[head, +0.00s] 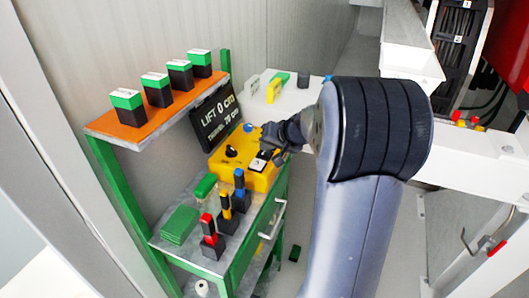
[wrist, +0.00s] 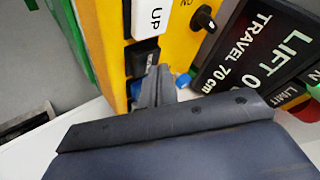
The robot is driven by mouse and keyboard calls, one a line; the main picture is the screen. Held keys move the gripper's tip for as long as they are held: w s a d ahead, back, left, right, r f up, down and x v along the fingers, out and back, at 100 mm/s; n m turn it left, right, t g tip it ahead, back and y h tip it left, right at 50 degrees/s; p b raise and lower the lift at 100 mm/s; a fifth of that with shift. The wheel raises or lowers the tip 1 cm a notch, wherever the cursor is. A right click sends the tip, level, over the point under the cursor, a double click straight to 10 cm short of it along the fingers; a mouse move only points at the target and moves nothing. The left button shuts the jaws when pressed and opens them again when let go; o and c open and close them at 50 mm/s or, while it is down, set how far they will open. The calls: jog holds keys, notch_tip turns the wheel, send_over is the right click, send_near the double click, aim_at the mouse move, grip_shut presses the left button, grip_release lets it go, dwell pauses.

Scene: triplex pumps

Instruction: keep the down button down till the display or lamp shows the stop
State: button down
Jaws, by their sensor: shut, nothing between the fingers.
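The yellow control box (head: 228,170) stands on the green bench, and its face also fills the top of the wrist view (wrist: 108,40). The white UP button (wrist: 150,15) is clear of my gripper. Below it is a black button (wrist: 142,50) with partly hidden lettering, likely the down button. My gripper (wrist: 158,72) is shut and empty, its tips at this black button; whether they press it I cannot tell. In the head view my gripper (head: 268,152) reaches the box from the right. The black display (head: 215,118) reads LIFT 0 cm and TRAVEL 70 cm.
A green lamp (wrist: 315,91) shows at the display's edge near a LIMIT label. A black knob (wrist: 204,18) and blue button (wrist: 183,80) are close to my fingers. An orange shelf (head: 130,130) holds several green-and-black blocks. Colored upright pieces (head: 211,240) stand in front of the box.

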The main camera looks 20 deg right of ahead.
aim_at(267, 153)
jog(key=shift+f+b, duration=0.45)
jog(key=shift+b, duration=0.1)
dwell(3.1)
jog(key=shift+r+p, duration=0.6)
jog(key=shift+r, duration=0.4)
jog(key=shift+r+p, duration=1.55)
jog(key=shift+r, duration=0.95)
